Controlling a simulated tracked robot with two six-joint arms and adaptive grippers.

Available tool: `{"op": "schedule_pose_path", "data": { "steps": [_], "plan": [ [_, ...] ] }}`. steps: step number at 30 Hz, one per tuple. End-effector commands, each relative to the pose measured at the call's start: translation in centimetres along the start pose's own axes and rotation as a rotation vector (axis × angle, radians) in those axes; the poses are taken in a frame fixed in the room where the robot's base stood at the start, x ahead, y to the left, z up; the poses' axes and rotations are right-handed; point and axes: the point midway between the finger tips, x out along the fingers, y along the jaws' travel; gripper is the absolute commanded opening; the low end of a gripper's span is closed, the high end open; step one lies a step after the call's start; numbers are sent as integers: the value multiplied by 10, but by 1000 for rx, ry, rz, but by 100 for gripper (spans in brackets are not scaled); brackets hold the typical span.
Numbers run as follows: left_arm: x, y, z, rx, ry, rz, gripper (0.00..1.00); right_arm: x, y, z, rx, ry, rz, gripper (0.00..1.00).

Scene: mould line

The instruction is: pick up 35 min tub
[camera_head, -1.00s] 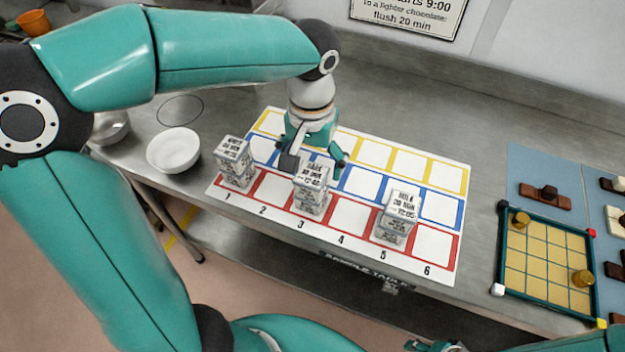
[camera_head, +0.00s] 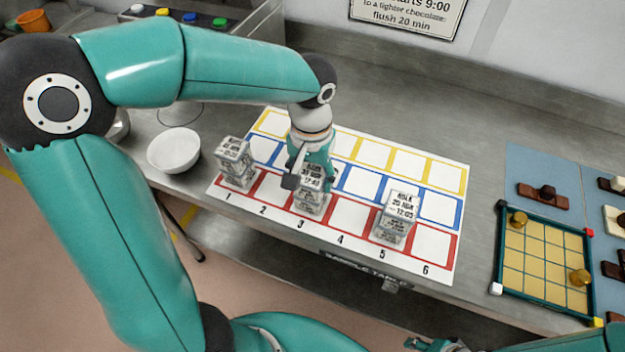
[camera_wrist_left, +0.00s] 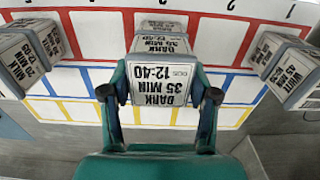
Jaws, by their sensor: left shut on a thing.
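The 35 min tub (camera_head: 309,204) is a pale box with a dark printed label. It stands in the red row of the numbered mat, above number 3. In the left wrist view the tub (camera_wrist_left: 163,84) reads "DARK 35 MIN 12:40". My left gripper (camera_head: 311,184) reaches down over it and is shut on it, one finger on each side (camera_wrist_left: 160,95). The gripper hides part of the tub's top in the head view. At the bottom edge of the head view a small teal and black part may be my right gripper; its jaws cannot be made out.
A white-label tub (camera_head: 236,164) stands at number 1 and a milk 20 min tub (camera_head: 396,218) at number 5. A white bowl (camera_head: 174,151) is left of the mat (camera_head: 447,277). A yellow gridded tray (camera_head: 548,262) lies to the right.

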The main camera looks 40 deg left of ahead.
Motion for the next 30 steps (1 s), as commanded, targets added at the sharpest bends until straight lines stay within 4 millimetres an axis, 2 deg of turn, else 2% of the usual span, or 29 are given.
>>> {"op": "schedule_pose_path", "data": {
  "steps": [11,17,23,30],
  "plan": [
    [-3,0,0,-1,2,1,21,0,0,0,0,0,0,40],
    [-19,0,-1,0,6,1,21,0,0,0,0,0,0,40],
    [-56,0,-1,-1,8,3,21,0,0,0,0,0,0,40],
    [-124,0,-1,0,7,4,21,-2,-1,0,0,0,0,40]
  ]
}}
